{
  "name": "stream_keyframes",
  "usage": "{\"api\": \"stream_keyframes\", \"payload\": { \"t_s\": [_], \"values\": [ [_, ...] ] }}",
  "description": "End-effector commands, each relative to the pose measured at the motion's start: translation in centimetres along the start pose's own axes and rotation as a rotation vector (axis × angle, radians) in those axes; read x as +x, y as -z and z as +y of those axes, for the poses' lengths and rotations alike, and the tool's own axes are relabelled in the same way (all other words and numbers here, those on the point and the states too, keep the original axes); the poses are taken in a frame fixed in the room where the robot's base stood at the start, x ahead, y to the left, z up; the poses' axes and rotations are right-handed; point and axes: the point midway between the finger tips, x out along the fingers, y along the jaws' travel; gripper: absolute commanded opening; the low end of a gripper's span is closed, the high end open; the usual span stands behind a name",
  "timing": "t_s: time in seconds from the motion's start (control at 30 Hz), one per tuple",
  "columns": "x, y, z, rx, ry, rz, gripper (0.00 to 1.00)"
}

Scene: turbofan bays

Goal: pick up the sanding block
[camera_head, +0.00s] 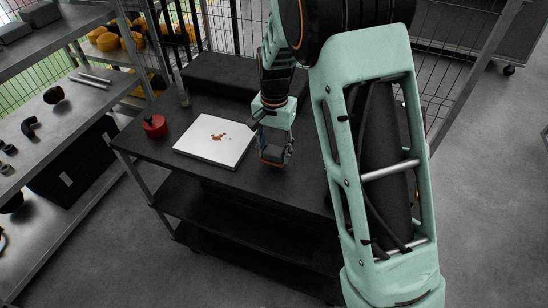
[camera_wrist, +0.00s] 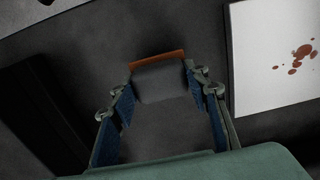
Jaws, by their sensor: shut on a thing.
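The sanding block (camera_wrist: 160,82) is dark grey with an orange-brown edge. In the wrist view it sits between the two blue-padded fingers of my gripper (camera_wrist: 160,100), which are shut on its sides. In the head view my gripper (camera_head: 275,155) is over the dark cart top, just right of the white board, with the block (camera_head: 272,163) at its fingertips. I cannot tell whether the block still touches the cart top.
The white board (camera_head: 203,151) with reddish-brown spots lies on the cart (camera_head: 165,170). A red round object (camera_head: 154,126) stands at the cart's left. A dark box (camera_head: 225,76) is at the back. Metal shelves (camera_head: 40,140) with parts stand at left.

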Motion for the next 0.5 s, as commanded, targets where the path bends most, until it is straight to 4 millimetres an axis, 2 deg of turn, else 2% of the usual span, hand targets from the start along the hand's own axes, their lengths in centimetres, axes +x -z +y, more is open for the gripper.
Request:
{"api": "stream_keyframes", "payload": {
  "t_s": [0.3,0.5],
  "values": [
    [-5.9,-0.9,5.0,0.003,0.003,0.004,0.17],
    [-7.6,-1.9,9.5,0.004,0.001,0.002,0.17]
  ]
}}
